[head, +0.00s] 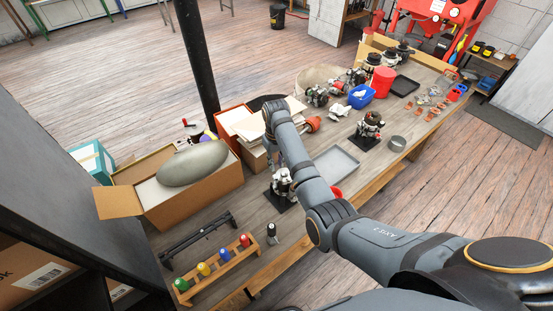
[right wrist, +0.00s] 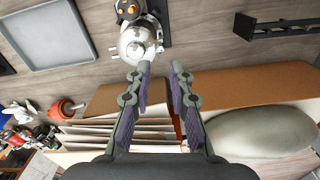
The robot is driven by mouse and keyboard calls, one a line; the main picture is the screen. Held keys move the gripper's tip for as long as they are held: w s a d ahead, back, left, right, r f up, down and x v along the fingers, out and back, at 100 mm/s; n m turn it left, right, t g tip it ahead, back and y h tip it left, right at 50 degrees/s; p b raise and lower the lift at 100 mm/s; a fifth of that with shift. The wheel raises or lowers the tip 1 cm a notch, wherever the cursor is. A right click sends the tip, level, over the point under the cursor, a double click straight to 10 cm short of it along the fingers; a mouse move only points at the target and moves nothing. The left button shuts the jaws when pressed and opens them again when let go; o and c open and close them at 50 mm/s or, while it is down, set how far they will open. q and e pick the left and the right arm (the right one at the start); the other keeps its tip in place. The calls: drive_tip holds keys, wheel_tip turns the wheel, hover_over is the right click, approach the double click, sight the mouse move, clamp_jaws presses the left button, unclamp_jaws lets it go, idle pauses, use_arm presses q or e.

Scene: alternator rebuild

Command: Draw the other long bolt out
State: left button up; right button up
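A silver alternator (head: 283,182) stands on a dark base plate near the front of the bench in the head view. In the right wrist view, the alternator (right wrist: 139,42) is at the top centre, with a round silver housing and small lugs at its edge. My right gripper (head: 272,162) is beside and above it in the head view. In the right wrist view, my right gripper (right wrist: 162,68) is open, with nothing between its fingers and its tips just short of the housing. I cannot make out a long bolt. My left gripper is not in view.
A grey tray (head: 337,164) lies right of the alternator. A cardboard box (head: 191,204) holding a large grey-green rounded object is to the left. A black rack (head: 198,238) and a wooden screwdriver holder (head: 223,271) are at the front. Several alternators and bins crowd the far bench.

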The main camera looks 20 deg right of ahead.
sight(276, 178)
wheel_tip(276, 178, down, 6)
drive_tip(key=shift+f+b, duration=0.1)
drive_tip(key=shift+b, duration=0.55)
drive_tip(key=shift+w+f+b, duration=0.1)
drive_tip(key=shift+f+b, duration=0.2)
drive_tip(key=shift+f, duration=0.35)
clamp_jaws()
drive_tip(key=shift+w+r+p, duration=0.1)
drive_tip(key=shift+r+p, duration=0.1)
drive_tip(key=shift+p, duration=0.15)
idle(0.7)
drive_tip(key=shift+r, duration=0.1)
drive_tip(key=shift+r+p, duration=0.55)
drive_tip(key=shift+p, duration=0.1)
